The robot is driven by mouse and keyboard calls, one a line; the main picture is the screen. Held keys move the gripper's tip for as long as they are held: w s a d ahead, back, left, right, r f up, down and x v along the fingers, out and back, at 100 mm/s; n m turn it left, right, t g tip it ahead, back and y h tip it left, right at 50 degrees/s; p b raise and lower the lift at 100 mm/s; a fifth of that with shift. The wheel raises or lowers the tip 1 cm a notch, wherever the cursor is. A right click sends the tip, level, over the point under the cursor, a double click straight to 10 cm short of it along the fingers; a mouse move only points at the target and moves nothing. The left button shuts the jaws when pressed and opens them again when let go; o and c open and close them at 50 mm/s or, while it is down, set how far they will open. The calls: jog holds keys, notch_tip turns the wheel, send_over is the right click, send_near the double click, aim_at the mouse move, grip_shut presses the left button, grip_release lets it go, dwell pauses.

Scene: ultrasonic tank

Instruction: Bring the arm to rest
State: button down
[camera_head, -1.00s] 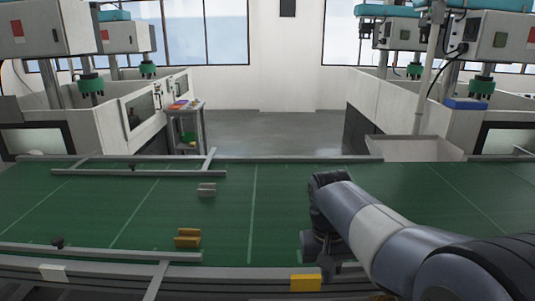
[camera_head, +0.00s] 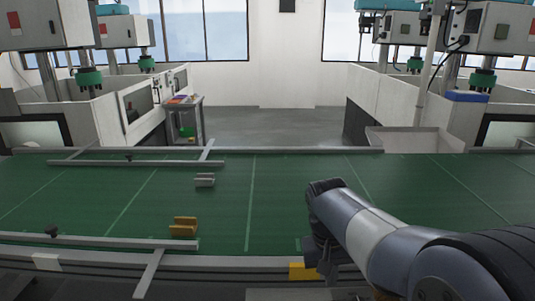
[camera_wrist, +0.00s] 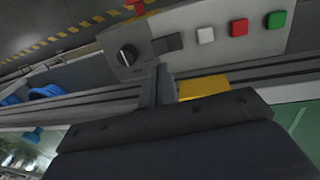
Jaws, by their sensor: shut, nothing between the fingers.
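My arm reaches in from the lower right of the head view and bends downward at its wrist over the near edge of the green conveyor belt (camera_head: 100,205). My gripper (camera_wrist: 160,88) shows in the wrist view as a dark body with narrow fingers, shut and empty. Behind the fingers are a yellow patch (camera_wrist: 203,87) and grey rails. In the head view the fingertips are not clear against the dark wrist. A yellow-brown block (camera_head: 184,227) and a grey block (camera_head: 204,180) lie on the belt, left of my arm and apart from it.
Metal guide rails (camera_head: 100,241) run along the belt. A control panel (camera_wrist: 222,35) with white, red and green buttons and a black knob is near my gripper in the wrist view. Machines stand beyond the belt on both sides, with open floor (camera_head: 270,125) between them.

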notch_tip(320, 180, up, 6)
jog(key=a+p, duration=0.1)
jog(key=p, duration=0.3)
jog(key=shift+a+r+p, duration=0.15)
jog(key=shift+a+p, duration=0.2)
jog(key=shift+a, duration=0.05)
jog(key=shift+a+p, duration=0.15)
jog(key=shift+p, duration=0.7)
jog(key=shift+w+d+f, duration=0.1)
jog(key=shift+d+f, duration=0.05)
jog(key=shift+f, duration=1.35)
jog(key=shift+d+f, duration=0.15)
jog(key=shift+f, duration=1.3)
